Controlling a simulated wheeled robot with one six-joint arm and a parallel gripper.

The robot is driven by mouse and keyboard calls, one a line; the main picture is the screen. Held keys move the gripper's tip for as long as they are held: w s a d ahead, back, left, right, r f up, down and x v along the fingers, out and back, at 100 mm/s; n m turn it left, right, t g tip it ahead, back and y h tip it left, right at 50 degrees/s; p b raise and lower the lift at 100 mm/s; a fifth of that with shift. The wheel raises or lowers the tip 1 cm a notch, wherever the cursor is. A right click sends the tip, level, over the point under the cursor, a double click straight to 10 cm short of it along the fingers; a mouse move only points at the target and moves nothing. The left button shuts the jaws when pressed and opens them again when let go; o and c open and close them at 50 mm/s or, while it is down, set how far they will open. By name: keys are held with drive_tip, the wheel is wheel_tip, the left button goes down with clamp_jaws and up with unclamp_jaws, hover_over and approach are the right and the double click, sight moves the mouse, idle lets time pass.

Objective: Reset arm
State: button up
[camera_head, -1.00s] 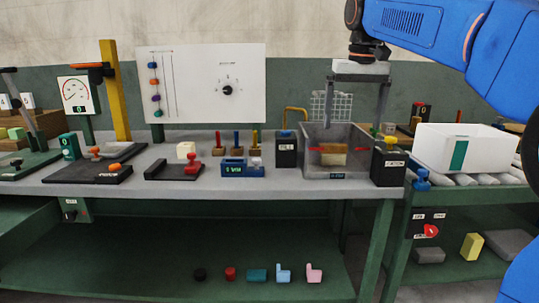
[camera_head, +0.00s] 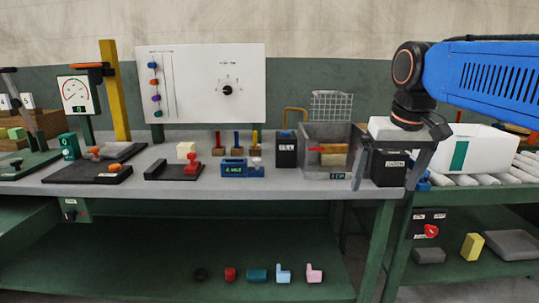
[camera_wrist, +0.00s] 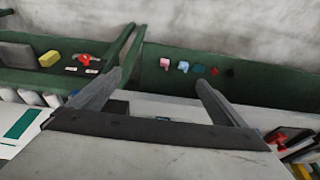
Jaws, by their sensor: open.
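My blue arm (camera_head: 485,75) reaches in from the upper right. My gripper (camera_head: 384,187) hangs fingers-down at the right end of the grey bench, in front of a dark labelled box (camera_head: 391,170). Its two grey fingers are wide apart, with nothing held between them. The left finger is by the right side of a grey open bin (camera_head: 315,160); whether they touch I cannot tell. The open fingers also show in the wrist view (camera_wrist: 160,85), with the bench and green shelf beyond them.
A white bin (camera_head: 485,150) with a green stripe stands right of my gripper, above grey rollers. A tan block (camera_head: 333,150) is inside the grey bin. A white panel (camera_head: 200,82) stands behind the bench. Small coloured parts lie on the lower green shelf (camera_head: 150,255).

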drive_tip(key=s+d+f+t, duration=0.1)
drive_tip(key=s+f, duration=0.7)
drive_tip(key=f, duration=0.3)
drive_tip(key=s+d+f, duration=0.1)
drive_tip(key=s+f, duration=0.8)
drive_tip(key=f, duration=0.1)
drive_tip(key=shift+s+d+f+t, duration=0.15)
drive_tip(key=shift+d+f+t, duration=0.2)
drive_tip(key=shift+t, duration=0.05)
